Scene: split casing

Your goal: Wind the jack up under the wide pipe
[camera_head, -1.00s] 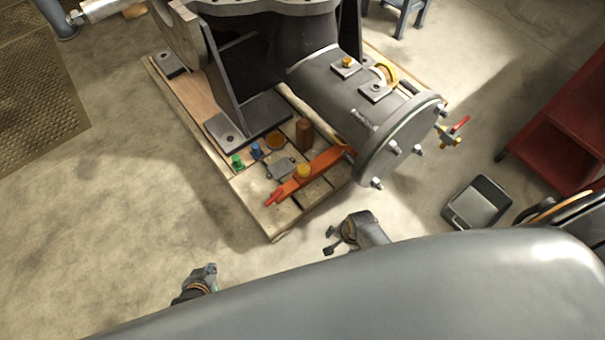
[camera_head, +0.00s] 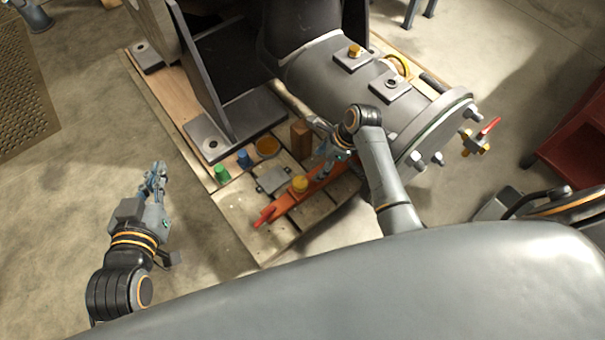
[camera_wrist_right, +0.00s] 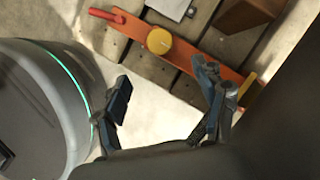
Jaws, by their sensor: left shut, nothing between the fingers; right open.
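The wide pipe (camera_head: 325,75) lies over the pallet, with a bolted flange (camera_head: 435,130) at its right end. A long orange bar (camera_head: 325,177) lies on the pallet slats in front of it, with a yellow round cap (camera_head: 300,184) and a red end; it may be the jack, I cannot tell. My right gripper (camera_head: 332,156) is above the bar's pipe-side end, partly hiding it. In the right wrist view my right gripper (camera_wrist_right: 163,84) is open and empty, one finger overlapping the orange bar (camera_wrist_right: 205,60). My left gripper (camera_head: 156,178) is shut and empty over the floor left of the pallet.
On the pallet (camera_head: 240,225) are a brown block (camera_head: 301,138), a grey plate (camera_head: 272,180), an orange-brown disc (camera_head: 267,146), and green (camera_head: 222,173) and blue (camera_head: 243,158) pieces. A red-handled valve (camera_head: 482,136) sits by the flange.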

